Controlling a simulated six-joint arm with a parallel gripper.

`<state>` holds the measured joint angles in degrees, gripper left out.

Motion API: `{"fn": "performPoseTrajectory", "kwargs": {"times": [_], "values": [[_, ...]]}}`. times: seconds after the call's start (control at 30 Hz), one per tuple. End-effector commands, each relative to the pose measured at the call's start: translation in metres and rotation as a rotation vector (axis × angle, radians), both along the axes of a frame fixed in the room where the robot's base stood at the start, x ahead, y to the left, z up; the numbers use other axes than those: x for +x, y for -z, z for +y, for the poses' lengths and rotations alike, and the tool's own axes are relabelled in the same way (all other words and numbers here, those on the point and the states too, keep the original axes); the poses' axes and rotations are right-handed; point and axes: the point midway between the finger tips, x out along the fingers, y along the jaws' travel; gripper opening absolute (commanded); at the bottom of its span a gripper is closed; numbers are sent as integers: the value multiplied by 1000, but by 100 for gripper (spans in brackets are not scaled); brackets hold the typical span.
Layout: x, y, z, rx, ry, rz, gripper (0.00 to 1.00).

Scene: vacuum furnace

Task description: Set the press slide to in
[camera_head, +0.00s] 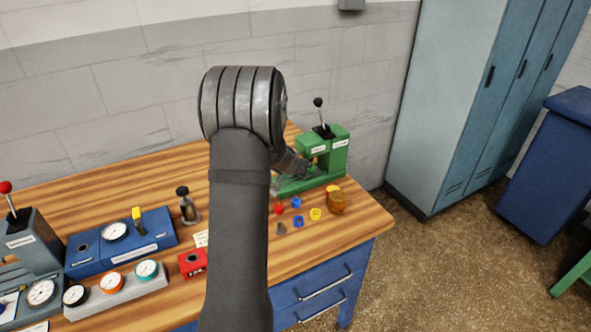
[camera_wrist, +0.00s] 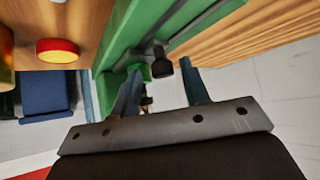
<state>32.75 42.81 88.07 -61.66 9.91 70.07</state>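The green press (camera_head: 335,153) stands at the right end of the bench, with a black-knobbed lever on top. Its long green base (camera_head: 308,184) runs left along the bench. In the wrist view a green rail (camera_wrist: 128,35) crosses the upper part, and a black knob (camera_wrist: 162,68) on a short grey stem sticks out of it, probably the slide's handle. My gripper (camera_wrist: 160,78) is open. The knob appears between or just beyond the fingertips; contact cannot be told. In the head view my arm hides most of my gripper (camera_head: 302,174). The slide's position is unclear.
Several small coloured caps, including a yellow one (camera_head: 316,214), and an amber jar (camera_head: 337,203) lie in front of the press. A red block (camera_head: 192,263), a blue gauge box (camera_head: 122,243) and a grey press (camera_head: 30,243) stand to the left. The back bench is clear.

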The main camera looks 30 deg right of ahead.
Motion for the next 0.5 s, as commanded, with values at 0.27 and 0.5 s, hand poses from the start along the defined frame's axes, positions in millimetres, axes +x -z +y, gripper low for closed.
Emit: {"fn": "performPoseTrajectory", "kwargs": {"times": [0.27, 0.5], "values": [[-6, -10, 8, 0, -2, 0, 42], [-26, -39, 28, 0, -1, -2, 42]]}}
